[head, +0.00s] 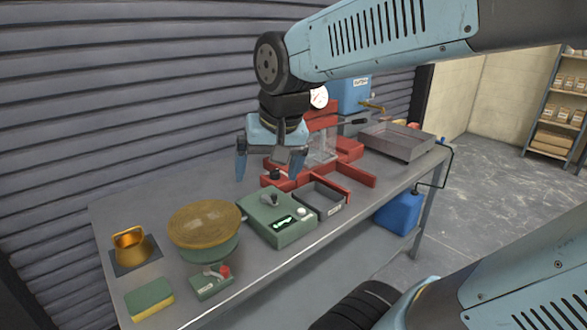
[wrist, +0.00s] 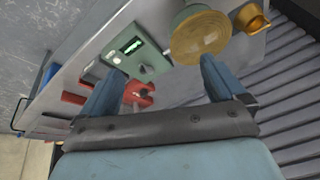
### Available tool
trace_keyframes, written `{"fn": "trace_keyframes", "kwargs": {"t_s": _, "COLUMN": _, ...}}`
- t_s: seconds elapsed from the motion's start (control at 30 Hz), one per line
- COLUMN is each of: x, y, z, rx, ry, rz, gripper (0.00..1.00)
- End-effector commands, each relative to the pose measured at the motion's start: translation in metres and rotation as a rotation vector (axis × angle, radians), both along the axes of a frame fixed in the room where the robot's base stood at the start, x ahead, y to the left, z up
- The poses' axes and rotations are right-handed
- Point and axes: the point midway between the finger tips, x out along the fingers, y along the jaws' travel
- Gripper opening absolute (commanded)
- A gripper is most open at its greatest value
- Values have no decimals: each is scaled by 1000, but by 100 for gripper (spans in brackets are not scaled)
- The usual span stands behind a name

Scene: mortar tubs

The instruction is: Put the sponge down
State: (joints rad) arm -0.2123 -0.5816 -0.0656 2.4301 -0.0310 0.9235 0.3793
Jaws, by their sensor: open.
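The sponge (head: 149,299), yellow with a green top, lies flat on the grey bench near its front left corner in the head view. I cannot make it out in the wrist view. My gripper (head: 268,178) is open and empty, raised above the back middle of the bench, well to the right of the sponge and apart from it. Its two blue fingers also show spread in the wrist view (wrist: 158,90), with nothing between them.
A round tub with a tan top (head: 204,224), a brass cup (head: 131,246) and a small red-button box (head: 211,283) stand near the sponge. A green control box (head: 277,217), a small grey tray (head: 320,199), red fixtures (head: 357,173) and a larger tray (head: 396,142) fill the right side.

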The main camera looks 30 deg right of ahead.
Motion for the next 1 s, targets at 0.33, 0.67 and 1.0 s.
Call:
{"fn": "trace_keyframes", "kwargs": {"t_s": 0.33, "x": -38, "y": -30, "z": 9, "rx": -139, "ry": -129, "rz": 162, "gripper": 97}}
{"fn": "trace_keyframes", "kwargs": {"t_s": 0.67, "x": -41, "y": -32, "z": 8, "rx": -154, "ry": -135, "rz": 181, "gripper": 97}}
{"fn": "trace_keyframes", "kwargs": {"t_s": 1.0, "x": -41, "y": -32, "z": 8, "rx": -154, "ry": -135, "rz": 180, "gripper": 97}}
